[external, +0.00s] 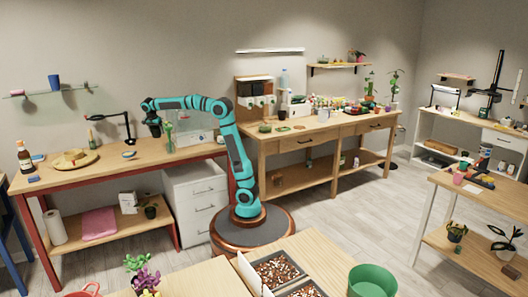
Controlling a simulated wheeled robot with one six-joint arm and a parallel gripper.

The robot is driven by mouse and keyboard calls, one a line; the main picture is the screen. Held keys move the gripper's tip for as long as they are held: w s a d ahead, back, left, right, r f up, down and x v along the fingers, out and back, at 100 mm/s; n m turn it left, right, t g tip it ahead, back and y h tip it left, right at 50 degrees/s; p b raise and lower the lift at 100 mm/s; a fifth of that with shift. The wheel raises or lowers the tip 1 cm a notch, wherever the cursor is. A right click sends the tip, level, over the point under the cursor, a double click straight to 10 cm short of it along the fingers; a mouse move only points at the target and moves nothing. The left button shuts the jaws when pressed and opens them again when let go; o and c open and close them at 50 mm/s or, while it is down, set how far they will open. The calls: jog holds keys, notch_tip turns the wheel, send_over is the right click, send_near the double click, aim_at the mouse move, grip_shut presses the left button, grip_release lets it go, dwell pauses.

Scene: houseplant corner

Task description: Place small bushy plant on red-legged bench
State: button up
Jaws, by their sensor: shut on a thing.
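The red-legged bench (110,168) stands at the left, with a wooden top and a lower shelf. My gripper (154,131) is above the back right part of its top, pointing down. It is shut on a small dark thing, too small and dark here to tell whether it is the small bushy plant. A small leafy plant in a dark pot (151,210) stands on the bench's lower shelf.
On the bench top are a brown bottle (25,157), a round tray with a hat-like thing (75,159), a black lamp (127,128), a small bluish dish (129,155) and a clear tank (193,132). The front middle of the top is bare.

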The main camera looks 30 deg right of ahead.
jog(key=shift+f, duration=4.6)
jog(key=shift+f, duration=0.15)
jog(key=o, duration=1.1)
jog(key=shift+c, duration=0.2)
jog(key=v, duration=1.2)
jog(key=shift+w, duration=0.1)
